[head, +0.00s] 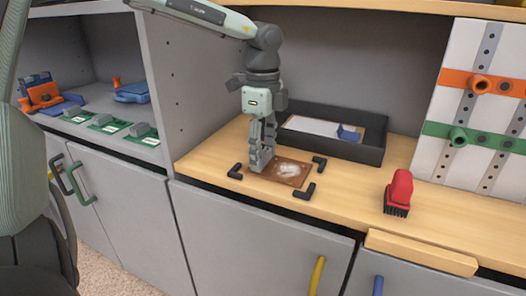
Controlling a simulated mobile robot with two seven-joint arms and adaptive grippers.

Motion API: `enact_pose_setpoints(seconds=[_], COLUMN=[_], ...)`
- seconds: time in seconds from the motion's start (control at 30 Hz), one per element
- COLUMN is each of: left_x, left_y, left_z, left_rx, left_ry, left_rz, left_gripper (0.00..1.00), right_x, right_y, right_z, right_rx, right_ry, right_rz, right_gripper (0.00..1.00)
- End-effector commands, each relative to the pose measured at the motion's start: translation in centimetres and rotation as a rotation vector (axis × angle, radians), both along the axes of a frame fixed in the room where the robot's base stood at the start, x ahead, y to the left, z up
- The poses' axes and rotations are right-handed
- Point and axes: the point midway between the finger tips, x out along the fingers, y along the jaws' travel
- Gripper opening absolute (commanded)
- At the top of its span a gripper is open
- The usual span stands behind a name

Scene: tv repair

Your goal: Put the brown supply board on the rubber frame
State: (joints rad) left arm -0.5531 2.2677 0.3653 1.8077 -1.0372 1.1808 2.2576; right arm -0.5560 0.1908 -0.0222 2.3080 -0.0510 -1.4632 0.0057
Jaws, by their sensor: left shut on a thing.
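The brown supply board (279,176) lies flat at counter height, between the black corner pieces of the rubber frame (304,192). It has a pale, whitish patch on top. Three black corners show: left, front and right; a back corner, if there is one, is hidden behind my gripper. My left gripper (261,164) points down from above and is shut on the board's back left edge. I cannot tell whether the board touches the surface or hangs slightly above it. My right gripper is not in view.
A black tray (376,154) with a white sheet and a blue piece stands behind the frame. A red brush (399,192) stands to the right. A pegboard (468,98) with orange and green rails is at the far right. The counter (345,196) between frame and brush is clear.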

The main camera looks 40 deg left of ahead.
Motion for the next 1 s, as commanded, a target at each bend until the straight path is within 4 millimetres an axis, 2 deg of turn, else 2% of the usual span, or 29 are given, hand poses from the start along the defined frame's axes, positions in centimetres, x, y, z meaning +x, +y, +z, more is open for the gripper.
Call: enact_pose_setpoints(seconds=[0.2, 0.23, 0.4, 0.77, 0.83, 0.87, 1.0], left_x=[0.0, 0.0, 0.0, 0.0, 0.0, 0.1, 0.1], left_y=[0.0, 0.0, 0.0, 0.0, 0.0, 0.0, 0.0], left_z=[-0.3, -0.3, -0.2, 0.0, 0.4, 0.8, 3.7], left_rx=[0.0, 0.0, 0.0, 0.0, 0.0, 0.001, 0.001], left_ry=[0.0, 0.0, 0.0, 0.0, 0.0, -0.004, -0.006], left_rz=[0.0, 0.0, 0.0, 0.0, 0.0, 0.001, 0.001], left_gripper=[0.15, 0.49, 0.68, 0.68, 0.68, 0.68, 0.68], right_x=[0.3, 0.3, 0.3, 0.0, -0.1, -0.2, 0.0], right_y=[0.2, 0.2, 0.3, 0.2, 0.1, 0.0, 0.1], right_z=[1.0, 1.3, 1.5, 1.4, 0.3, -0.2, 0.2], right_rx=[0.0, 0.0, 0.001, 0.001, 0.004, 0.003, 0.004], right_ry=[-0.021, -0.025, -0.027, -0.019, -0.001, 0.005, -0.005], right_rz=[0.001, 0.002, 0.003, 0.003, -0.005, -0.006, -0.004], right_gripper=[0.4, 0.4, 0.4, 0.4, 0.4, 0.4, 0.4])
